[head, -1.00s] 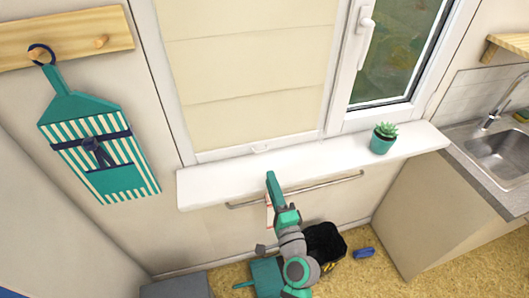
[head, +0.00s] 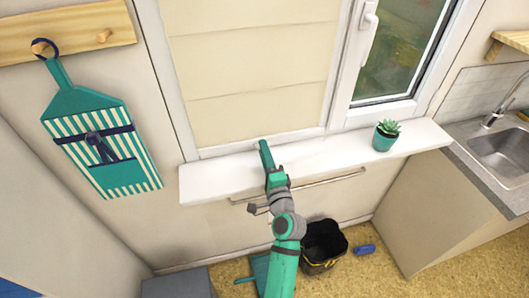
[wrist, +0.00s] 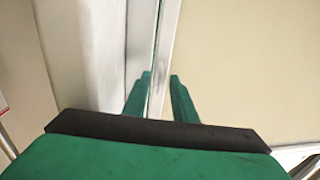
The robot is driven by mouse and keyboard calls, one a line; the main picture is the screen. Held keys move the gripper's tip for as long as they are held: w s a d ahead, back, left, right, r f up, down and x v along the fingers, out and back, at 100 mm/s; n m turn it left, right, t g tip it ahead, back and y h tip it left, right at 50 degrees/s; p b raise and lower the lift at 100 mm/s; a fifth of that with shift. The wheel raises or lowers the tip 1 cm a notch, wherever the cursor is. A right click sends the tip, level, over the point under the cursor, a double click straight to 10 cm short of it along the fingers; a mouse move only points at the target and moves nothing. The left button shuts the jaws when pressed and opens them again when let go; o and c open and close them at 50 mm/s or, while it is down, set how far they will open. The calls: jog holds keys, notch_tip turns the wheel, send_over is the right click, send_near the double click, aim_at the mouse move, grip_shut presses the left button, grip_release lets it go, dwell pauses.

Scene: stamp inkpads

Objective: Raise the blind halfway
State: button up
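The cream blind (head: 250,75) hangs in flat folds over the left window pane and reaches down almost to the bottom of the frame. In the wrist view the blind (wrist: 240,70) fills the right side. My gripper (head: 262,143) is at the bottom edge of the blind, above the sill, and covers the spot of the small pale tab there. In the wrist view my gripper (wrist: 160,77) has its two green fingers apart, pointing at the white frame strip. I cannot tell whether the tab is between them.
The white sill (head: 330,152) runs under the window, with a potted succulent (head: 384,136) on its right part. A rail (head: 320,181) is below the sill. A striped apron-like board (head: 100,150) hangs at left. A black bucket (head: 322,243) stands on the floor.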

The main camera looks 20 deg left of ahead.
grip_shut()
dwell(1.4)
